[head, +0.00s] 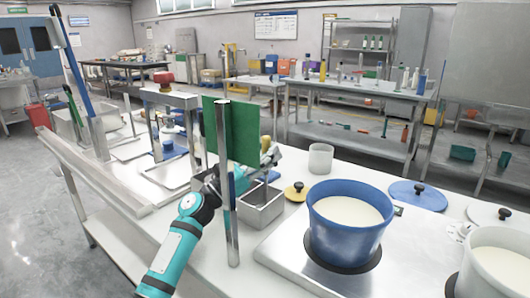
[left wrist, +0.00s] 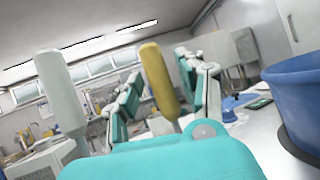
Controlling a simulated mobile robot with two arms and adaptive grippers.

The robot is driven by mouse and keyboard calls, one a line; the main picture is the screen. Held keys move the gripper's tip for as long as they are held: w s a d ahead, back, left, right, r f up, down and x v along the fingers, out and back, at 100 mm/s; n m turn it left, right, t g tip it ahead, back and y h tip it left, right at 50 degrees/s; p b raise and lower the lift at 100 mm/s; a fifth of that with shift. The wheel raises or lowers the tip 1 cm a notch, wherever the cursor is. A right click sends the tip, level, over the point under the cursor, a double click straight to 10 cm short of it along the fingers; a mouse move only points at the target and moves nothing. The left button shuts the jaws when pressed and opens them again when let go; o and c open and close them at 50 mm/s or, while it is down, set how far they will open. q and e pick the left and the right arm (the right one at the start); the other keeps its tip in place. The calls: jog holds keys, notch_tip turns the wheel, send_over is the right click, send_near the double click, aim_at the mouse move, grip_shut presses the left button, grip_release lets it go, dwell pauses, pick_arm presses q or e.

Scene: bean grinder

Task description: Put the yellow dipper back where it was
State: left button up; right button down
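The yellow dipper's rounded handle (left wrist: 158,80) stands slightly tilted in the left wrist view, between the fingers of my left gripper (left wrist: 160,95). Gaps show on both sides of the handle, so the fingers look open around it. In the head view a small yellow part (head: 265,143) shows beside my left gripper (head: 262,160), which is partly hidden by the metal post and green panel. The dipper's lower end is hidden. My right gripper is not in view.
A blue pot (head: 349,222) of white liquid stands on the hob, with a white pot (head: 500,268) at right. Steel bins (head: 262,212), a white cup (head: 320,158) and a yellow lid (head: 296,192) are close by. A white handle (left wrist: 60,90) stands left in the wrist view.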

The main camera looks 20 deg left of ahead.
pick_arm(q)
jog(key=shift+a, duration=0.1)
jog(key=v, duration=1.1)
jog(key=shift+s+a+b, duration=0.15)
jog(key=shift+s+b, duration=0.2)
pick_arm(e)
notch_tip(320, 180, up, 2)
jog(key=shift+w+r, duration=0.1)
pick_arm(q)
jog(key=shift+f, duration=0.15)
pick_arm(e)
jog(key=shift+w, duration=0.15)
